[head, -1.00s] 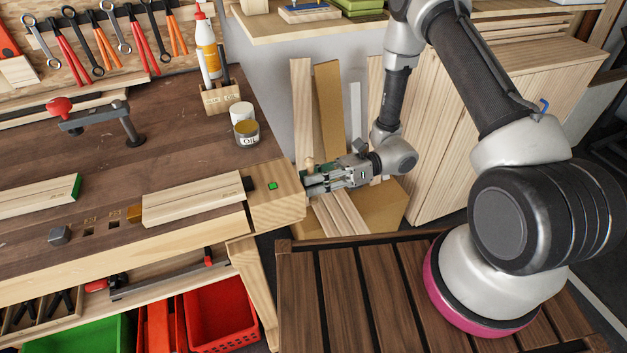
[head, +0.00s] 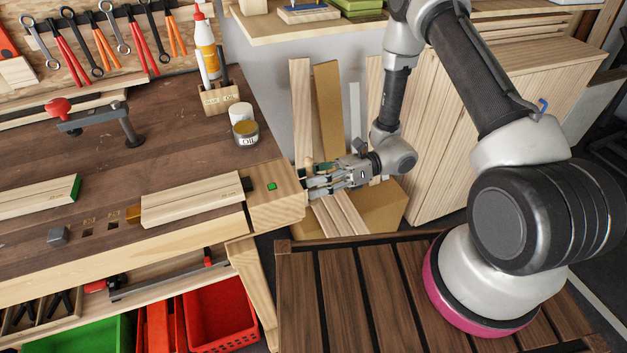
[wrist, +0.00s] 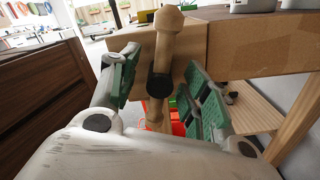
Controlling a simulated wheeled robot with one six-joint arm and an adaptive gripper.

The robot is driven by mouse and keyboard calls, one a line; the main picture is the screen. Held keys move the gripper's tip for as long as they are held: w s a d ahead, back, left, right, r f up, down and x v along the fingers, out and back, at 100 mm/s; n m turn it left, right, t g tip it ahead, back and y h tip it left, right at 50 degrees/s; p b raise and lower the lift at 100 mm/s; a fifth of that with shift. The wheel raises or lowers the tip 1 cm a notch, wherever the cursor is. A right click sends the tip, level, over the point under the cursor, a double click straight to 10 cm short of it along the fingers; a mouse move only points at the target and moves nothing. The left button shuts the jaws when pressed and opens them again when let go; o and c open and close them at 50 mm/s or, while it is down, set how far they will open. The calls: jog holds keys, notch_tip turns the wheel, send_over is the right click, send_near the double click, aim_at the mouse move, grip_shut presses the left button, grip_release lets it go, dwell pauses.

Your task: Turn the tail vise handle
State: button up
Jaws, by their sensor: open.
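The tail vise (head: 285,205) is a pale wooden block with a green square at the bench's right end. Its handle, a wooden bar with a round knob (wrist: 168,20), passes through a dark hub (wrist: 160,86) in the wrist view. The bar stands near upright there, leaning slightly. My gripper (wrist: 163,80) is open, with one green-padded finger on each side of the handle and gaps between the pads and the bar. In the head view my gripper (head: 322,181) is just right of the vise's end face and largely hides the handle. The bar's lower end is partly hidden in the wrist view.
A pale board (head: 192,201) lies on the bench left of the vise. Boards lean on the wall behind my gripper. A red crate (head: 222,315) is below the bench.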

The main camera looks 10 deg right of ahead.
jog(key=v, duration=1.2)
jog(key=s+d+r+n+g+h, duration=0.3)
jog(key=s+d+n+g+h, duration=0.1)
jog(key=s+d+n+h, duration=0.5)
jog(key=d+r+n+t+h, duration=0.6)
jog(key=d+r+n, duration=0.25)
jog(key=r, duration=0.55)
jog(key=s+d+r+n+t+h, duration=0.1)
jog(key=s+r+t, duration=0.1)
jog(key=r, duration=0.5)
jog(key=s+d+r+n+t+h, duration=0.1)
jog(key=s+r+t, duration=0.1)
jog(key=r+t, duration=0.3)
jog(key=shift+r, duration=0.85)
